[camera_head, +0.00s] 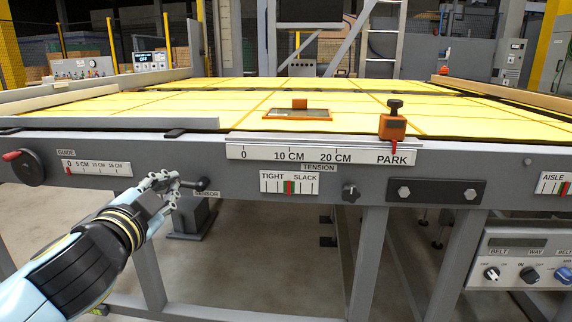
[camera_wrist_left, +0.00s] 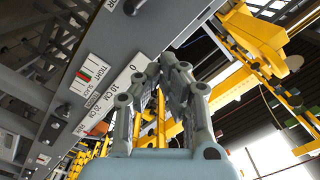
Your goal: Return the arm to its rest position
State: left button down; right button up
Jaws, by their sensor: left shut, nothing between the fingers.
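My left gripper (camera_head: 172,186) is in the lower left of the head view, in front of the grey front rail (camera_head: 220,172) of the conveyor table. Its fingers are close together with nothing between them. They are close to a dark sensor knob (camera_head: 200,185) marked SENSOR; I cannot tell whether they touch it. In the left wrist view the gripper (camera_wrist_left: 170,62) points up, with the rail and its scale plate (camera_wrist_left: 126,82) to its left. My right gripper is in neither view.
The table has a yellow belt (camera_head: 220,95). An orange slider (camera_head: 393,124) stands at PARK on the scale. A red-handled guide wheel (camera_head: 28,168) is at left. Table legs (camera_head: 369,255) stand below.

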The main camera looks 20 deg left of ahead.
pick_arm(q)
jog(key=s+f+n+g+h, duration=0.1)
jog(key=s+f+g, duration=0.25)
jog(key=f, duration=0.85)
jog(key=s+f+n+g, duration=0.15)
jog(key=s+f, duration=0.35)
jog(key=f, duration=0.8)
jog(key=s+f+g+h, duration=0.1)
jog(key=s+f+g, duration=0.35)
jog(key=f, duration=0.75)
jog(key=s+d+f+n+g, duration=0.1)
jog(key=s+f+g, duration=0.1)
jog(key=s+f, duration=0.4)
jog(key=s+d+f+n+g+h, duration=0.1)
jog(key=s+f, duration=0.5)
jog(key=s, duration=1.1)
jog(key=s+d+f+n+g+h, duration=0.1)
jog(key=s+d+f+n+g, duration=0.1)
jog(key=s+f, duration=0.5)
jog(key=s+d+g, duration=0.1)
jog(key=s+g, duration=0.1)
jog(key=s, duration=0.2)
jog(key=shift+s, duration=0.15)
